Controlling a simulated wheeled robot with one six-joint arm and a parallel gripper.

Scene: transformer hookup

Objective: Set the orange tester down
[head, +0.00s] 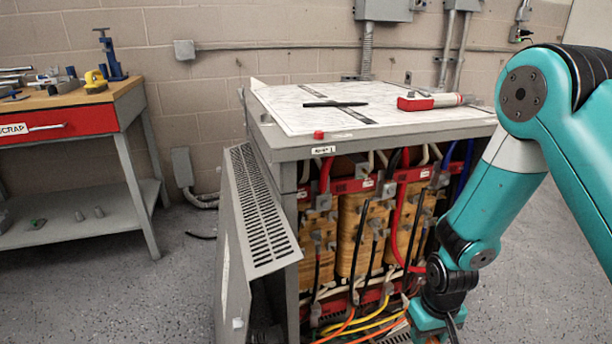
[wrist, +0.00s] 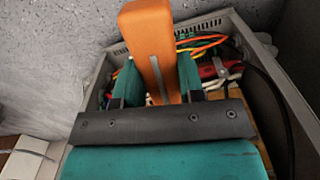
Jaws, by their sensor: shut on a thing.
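The orange tester (wrist: 147,32) is held between the two teal fingers of my gripper (wrist: 159,80) in the wrist view. It is a long orange block with a grey strip down its face, and it sticks out beyond the fingertips. In the head view my gripper (head: 432,326) is low at the front right of the open transformer cabinet (head: 288,150), at the bottom edge of the picture. The tester cannot be made out clearly there. In the wrist view the grey cabinet edge and coloured cables (wrist: 205,42) lie beyond the fingers.
A workbench (head: 70,100) with a red drawer stands far left. Floor between is mostly clear.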

